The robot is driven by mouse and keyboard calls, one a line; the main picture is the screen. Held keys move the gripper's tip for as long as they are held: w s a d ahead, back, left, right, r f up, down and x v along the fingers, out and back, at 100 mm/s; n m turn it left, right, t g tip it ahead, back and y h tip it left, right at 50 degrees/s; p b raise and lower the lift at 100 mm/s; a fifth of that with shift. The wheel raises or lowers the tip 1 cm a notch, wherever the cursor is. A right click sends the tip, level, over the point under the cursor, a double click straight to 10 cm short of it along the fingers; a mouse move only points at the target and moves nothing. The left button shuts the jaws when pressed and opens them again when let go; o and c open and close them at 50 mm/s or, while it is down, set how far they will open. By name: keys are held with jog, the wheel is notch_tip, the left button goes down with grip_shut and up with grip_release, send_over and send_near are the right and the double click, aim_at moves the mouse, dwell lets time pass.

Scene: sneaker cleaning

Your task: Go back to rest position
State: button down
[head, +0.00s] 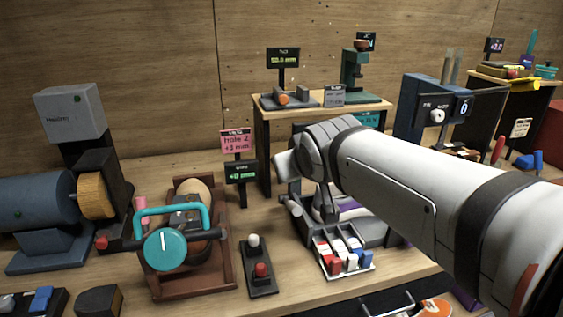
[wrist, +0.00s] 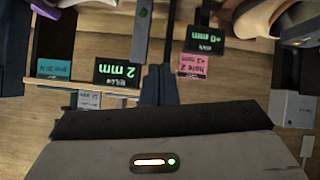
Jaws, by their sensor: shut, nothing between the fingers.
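My arm reaches in from the right edge of the head view. Its wrist is bent, and my gripper (head: 329,212) points down above the grey device with purple parts in the middle of the bench. The gripper looks shut with nothing held. The arm covers part of the bench behind it. In the wrist view the surroundings appear upside down, with a grey body (wrist: 160,152) with a lit indicator across the bottom.
A white tray of red, white and blue pieces (head: 343,261) stands close below my gripper. A red-brown fixture with a teal handle (head: 165,250), a two-knob block (head: 259,270) and a pink sign (head: 236,142) stand to the left. A raised shelf (head: 330,108) stands behind.

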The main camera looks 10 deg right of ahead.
jog(key=shift+r, duration=0.35)
